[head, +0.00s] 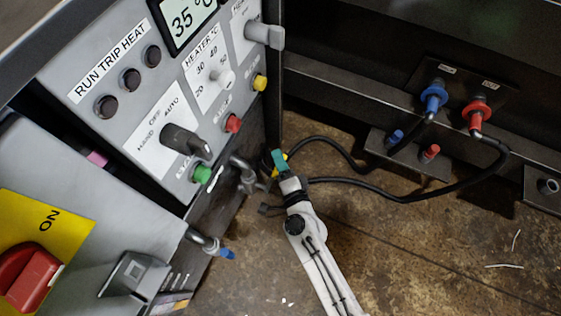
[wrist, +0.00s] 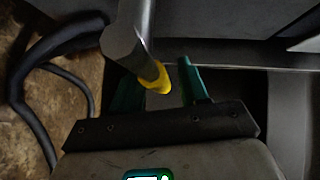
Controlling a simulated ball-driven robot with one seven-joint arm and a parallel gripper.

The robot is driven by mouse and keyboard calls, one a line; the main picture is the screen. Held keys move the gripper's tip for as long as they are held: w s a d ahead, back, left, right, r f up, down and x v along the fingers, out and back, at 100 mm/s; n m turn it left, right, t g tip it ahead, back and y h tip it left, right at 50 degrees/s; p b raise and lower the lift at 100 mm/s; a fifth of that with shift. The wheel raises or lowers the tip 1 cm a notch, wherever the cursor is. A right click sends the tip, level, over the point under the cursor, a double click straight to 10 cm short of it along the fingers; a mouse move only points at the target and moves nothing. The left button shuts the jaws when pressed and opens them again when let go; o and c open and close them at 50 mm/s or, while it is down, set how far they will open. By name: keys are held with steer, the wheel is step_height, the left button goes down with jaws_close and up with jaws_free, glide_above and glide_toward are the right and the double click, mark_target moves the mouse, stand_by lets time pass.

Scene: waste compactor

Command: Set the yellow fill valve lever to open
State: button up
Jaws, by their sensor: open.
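The yellow fill valve lever (wrist: 157,79) shows in the wrist view as a yellow tip below a grey metal pipe or valve body (wrist: 127,40). My gripper (wrist: 160,75) has two teal fingers, spread apart, with the yellow tip between them. The tip looks nearer the left finger; I cannot tell whether they touch. In the head view, my gripper (head: 278,160) is beside a metal pipe fitting (head: 244,176) at the panel's lower right edge. Only small bits of yellow (head: 275,172) show there, and the fingers hide most of the lever.
A grey control panel (head: 120,120) with knobs and buttons stands at left. A second pipe with a blue handle (head: 228,254) sticks out below. A black hose (head: 400,199) runs behind my gripper to a red connector (head: 478,115). The brown floor (head: 430,260) at right is mostly clear.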

steer(key=shift+c, duration=0.4)
jaws_close()
